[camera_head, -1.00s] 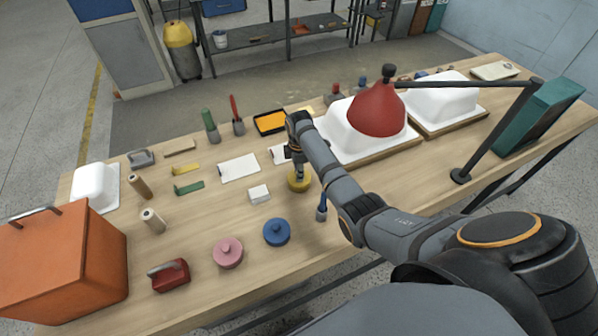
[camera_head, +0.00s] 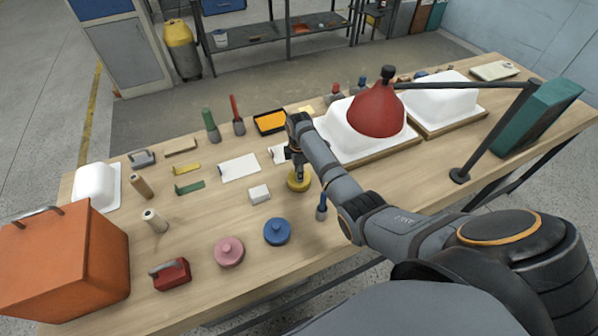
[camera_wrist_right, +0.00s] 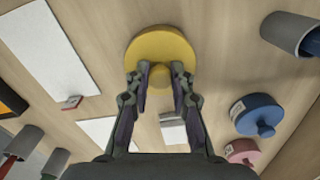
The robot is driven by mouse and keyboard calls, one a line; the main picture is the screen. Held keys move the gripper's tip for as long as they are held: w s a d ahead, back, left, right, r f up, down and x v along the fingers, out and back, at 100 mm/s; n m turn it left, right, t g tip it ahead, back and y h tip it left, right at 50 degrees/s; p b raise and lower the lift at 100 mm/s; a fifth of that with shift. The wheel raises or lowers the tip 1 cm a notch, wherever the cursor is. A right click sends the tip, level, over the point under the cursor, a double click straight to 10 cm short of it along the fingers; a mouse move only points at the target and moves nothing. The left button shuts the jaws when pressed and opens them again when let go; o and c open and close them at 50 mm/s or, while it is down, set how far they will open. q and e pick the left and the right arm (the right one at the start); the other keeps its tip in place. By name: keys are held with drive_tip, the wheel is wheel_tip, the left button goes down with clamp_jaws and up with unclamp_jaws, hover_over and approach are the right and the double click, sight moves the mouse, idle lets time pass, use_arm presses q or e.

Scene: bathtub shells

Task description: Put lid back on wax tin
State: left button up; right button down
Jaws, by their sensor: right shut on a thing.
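A round yellow lid (camera_head: 299,185) with a small knob is at the middle of the workbench; it also shows in the right wrist view (camera_wrist_right: 160,40). My right gripper (camera_head: 299,174) is above it, fingers pointing down, shut on its knob. In the right wrist view the two fingertips (camera_wrist_right: 160,76) are on either side of the knob. I cannot tell whether a tin body is under the yellow lid or how high it sits. A blue round tin (camera_head: 277,232) and a pink round tin (camera_head: 229,252), each with a knobbed top, stand nearer the front edge. My left gripper is out of view.
A white block (camera_head: 259,194) is left of the yellow lid and a blue-handled tool (camera_head: 321,206) right of it. A red lamp (camera_head: 377,112) hangs over a white tub shell (camera_head: 345,146). An orange box (camera_head: 65,262) fills the left front. Bare wood lies around the tins.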

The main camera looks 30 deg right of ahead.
idle(0.4)
drive_tip(key=c, duration=1.1)
unclamp_jaws()
drive_tip(key=shift+o, duration=0.2)
drive_tip(key=o, duration=0.5)
drive_tip(key=shift+c, duration=0.2)
drive_tip(key=shift+r, duration=0.1)
wheel_tip(320, 180, up, 7)
drive_tip(key=p, duration=0.8)
